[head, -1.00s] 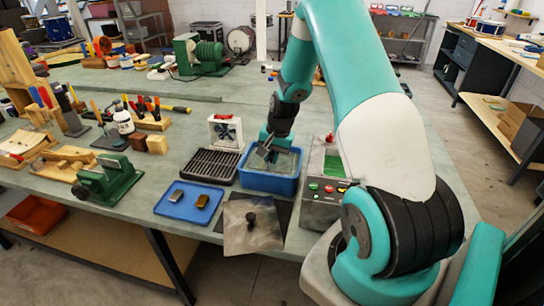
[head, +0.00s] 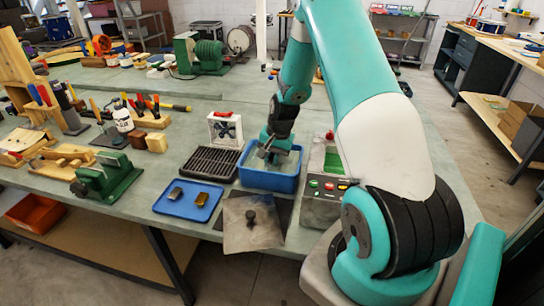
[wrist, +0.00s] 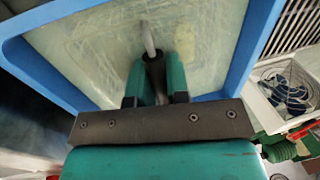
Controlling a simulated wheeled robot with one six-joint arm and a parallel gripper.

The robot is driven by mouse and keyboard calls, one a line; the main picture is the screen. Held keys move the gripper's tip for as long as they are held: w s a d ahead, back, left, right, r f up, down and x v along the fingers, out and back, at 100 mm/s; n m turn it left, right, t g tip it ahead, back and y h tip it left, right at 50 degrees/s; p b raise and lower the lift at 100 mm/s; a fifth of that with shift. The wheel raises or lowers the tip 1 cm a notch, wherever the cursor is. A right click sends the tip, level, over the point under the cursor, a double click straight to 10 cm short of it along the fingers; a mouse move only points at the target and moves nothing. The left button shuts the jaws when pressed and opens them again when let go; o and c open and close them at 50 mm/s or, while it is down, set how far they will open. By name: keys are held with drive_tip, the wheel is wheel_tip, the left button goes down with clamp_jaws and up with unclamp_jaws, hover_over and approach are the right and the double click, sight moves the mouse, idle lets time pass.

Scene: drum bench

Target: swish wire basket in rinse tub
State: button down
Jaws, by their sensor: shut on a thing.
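The blue rinse tub (head: 268,181) stands on the bench and holds pale liquid. It fills most of the wrist view, where its blue rim (wrist: 243,45) frames the liquid. My gripper (head: 276,150) points down into the tub. In the wrist view my gripper (wrist: 157,85) is shut on a dark grip with a bent grey metal rod (wrist: 148,35), which appears to be the wire basket's handle. The basket's mesh cannot be made out; my gripper and the tub wall hide that area in the head view.
A black slatted rack (head: 210,163) and a white-framed box (head: 224,128) stand left of the tub. A blue tray (head: 188,200) with two small blocks and a metal plate with a black knob (head: 252,222) lie nearer. A grey control box (head: 325,190) stands close right.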

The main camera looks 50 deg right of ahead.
drive_tip(key=shift+r, duration=0.1)
wheel_tip(320, 180, up, 10)
drive_tip(key=p, duration=0.7)
drive_tip(key=shift+p, duration=0.4)
